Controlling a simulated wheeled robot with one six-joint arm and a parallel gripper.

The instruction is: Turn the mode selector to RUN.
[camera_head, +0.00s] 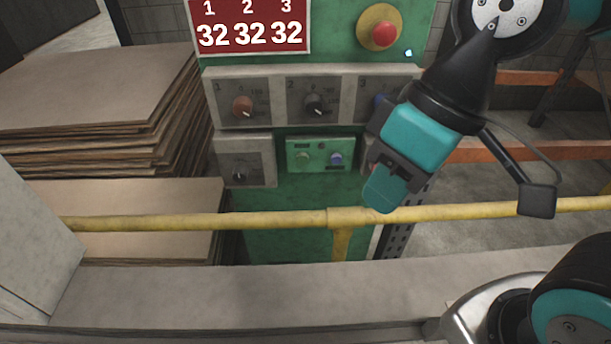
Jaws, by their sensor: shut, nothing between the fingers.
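A green control cabinet (262,201) stands behind the yellow rail. A separate grey plate at its lower left carries a black knob (239,176); its lettering is too small to read, so I cannot confirm that it is the mode selector or where RUN is. Above it, a grey panel has a reddish knob (242,107) marked 1, a black knob (315,105) marked 2, and a bluish knob (381,101) marked 3, partly hidden by my arm. My gripper (381,194) is shut and empty, pointing down near the cabinet's right edge, apart from the lower-left knob.
A yellow rail (275,220) runs across in front of the cabinet. A small green button panel (320,155) sits below the knobs. A red stop button (384,34) and a red display (250,27) showing 32 three times are above. Stacked boards (90,95) stand left.

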